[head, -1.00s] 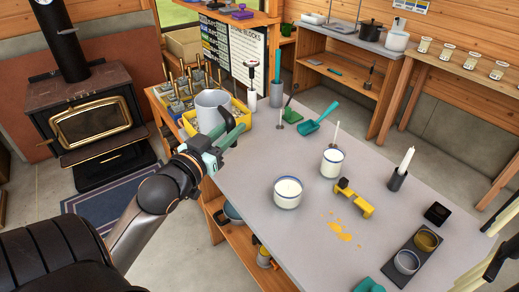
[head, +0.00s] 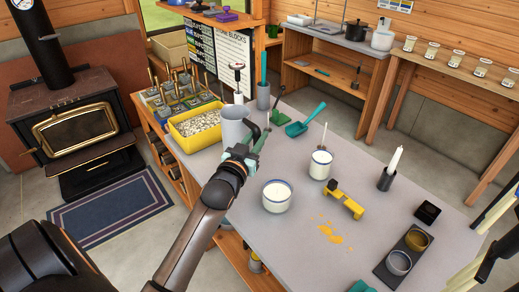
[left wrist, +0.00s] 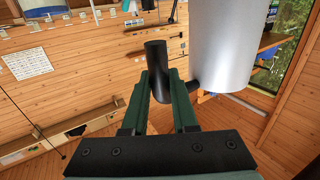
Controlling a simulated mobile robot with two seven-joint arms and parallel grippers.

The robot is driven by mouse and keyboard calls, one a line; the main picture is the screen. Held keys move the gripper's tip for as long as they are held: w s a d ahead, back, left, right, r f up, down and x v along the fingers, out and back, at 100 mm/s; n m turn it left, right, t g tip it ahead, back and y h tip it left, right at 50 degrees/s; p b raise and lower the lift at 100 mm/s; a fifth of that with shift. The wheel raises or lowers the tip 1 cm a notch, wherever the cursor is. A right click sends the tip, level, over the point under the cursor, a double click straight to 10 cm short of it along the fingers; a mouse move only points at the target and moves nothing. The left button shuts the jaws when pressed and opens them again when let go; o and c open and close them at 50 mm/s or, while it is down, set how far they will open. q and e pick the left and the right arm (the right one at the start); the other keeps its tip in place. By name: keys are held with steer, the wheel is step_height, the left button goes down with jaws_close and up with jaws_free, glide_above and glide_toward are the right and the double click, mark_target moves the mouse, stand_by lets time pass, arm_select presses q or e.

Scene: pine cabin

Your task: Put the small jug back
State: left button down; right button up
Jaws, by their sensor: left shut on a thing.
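The small jug (head: 234,126) is a grey cylinder with a black handle. My left gripper (head: 254,136) is shut on the jug's handle. In the left wrist view, the green fingers (left wrist: 166,95) have the black handle (left wrist: 157,72) between them, and the jug's grey body (left wrist: 233,45) is just to the right. My right gripper is not in view.
A grey holder (head: 263,97) and a teal scoop (head: 305,121) are farther back. Two white candle jars (head: 277,196) (head: 320,164) and a yellow tool (head: 341,200) are to the right. The grey tabletop (head: 285,150) has clear patches between them.

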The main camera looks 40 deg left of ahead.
arm_select(q)
steer(key=shift+w+d+f, duration=0.15)
steer(key=shift+w+f, duration=0.35)
steer(key=shift+f, duration=1.55)
steer(key=c, duration=1.2)
jaws_free()
steer(key=shift+f, duration=0.2)
steer(key=o, duration=0.5)
steer(key=shift+r, duration=0.1)
steer(key=shift+r, duration=0.15)
steer(key=v, duration=1.2)
steer(key=shift+b, duration=0.4)
